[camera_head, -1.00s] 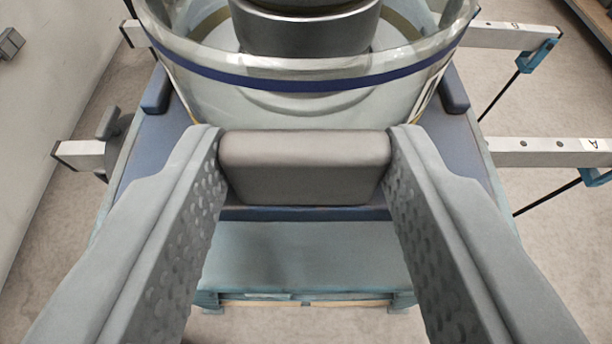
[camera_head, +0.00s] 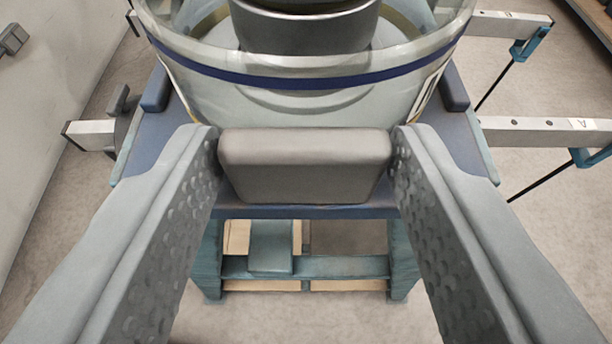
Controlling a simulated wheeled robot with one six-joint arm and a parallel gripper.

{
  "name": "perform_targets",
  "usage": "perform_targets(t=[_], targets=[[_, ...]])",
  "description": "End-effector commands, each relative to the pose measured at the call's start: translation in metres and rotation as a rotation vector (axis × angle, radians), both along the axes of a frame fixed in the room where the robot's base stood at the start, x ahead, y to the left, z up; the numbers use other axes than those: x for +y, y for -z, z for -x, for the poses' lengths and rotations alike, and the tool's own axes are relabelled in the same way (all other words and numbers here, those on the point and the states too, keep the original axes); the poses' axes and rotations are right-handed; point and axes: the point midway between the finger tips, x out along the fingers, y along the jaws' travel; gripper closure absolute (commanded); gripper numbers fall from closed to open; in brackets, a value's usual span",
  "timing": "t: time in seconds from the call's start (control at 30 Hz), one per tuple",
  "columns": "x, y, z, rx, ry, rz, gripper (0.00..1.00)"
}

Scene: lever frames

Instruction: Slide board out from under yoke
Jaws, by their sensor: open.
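The blue board (camera_head: 150,150) lies across the middle, with raised pads at its sides. A clear round vessel with a dark blue band (camera_head: 310,82) stands on it. A grey block (camera_head: 305,165) sits at its front edge. My gripper (camera_head: 305,150) is open, one finger on each side of the block. I cannot tell whether the fingers touch it. No part is clearly identifiable as the yoke. Pale beams stick out past the board at left (camera_head: 90,133) and right (camera_head: 545,131).
A teal wooden stand (camera_head: 340,267) shows below the board's front edge, with open gaps between slats. Blue clamps with thin black rods (camera_head: 583,157) hang off the right beams. A pale wall (camera_head: 45,80) runs along the left. Bare concrete floor lies in front.

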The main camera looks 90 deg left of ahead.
Motion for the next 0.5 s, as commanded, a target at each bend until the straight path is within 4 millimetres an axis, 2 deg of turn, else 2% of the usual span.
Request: perform_targets(t=[0.03, 0.1, 0.37, 0.5], targets=[[0.0, 0.0001, -0.0001, 0.0, 0.0, 0.0, 0.41], [0.0, 0.0, 0.0, 0.0, 0.0, 0.0, 0.31], [-0.0004, -0.0004, 0.0001, 0.0, 0.0, 0.0, 0.31], [-0.0071, -0.0034, -0.0003, -0.001, 0.001, -0.001, 0.31]])
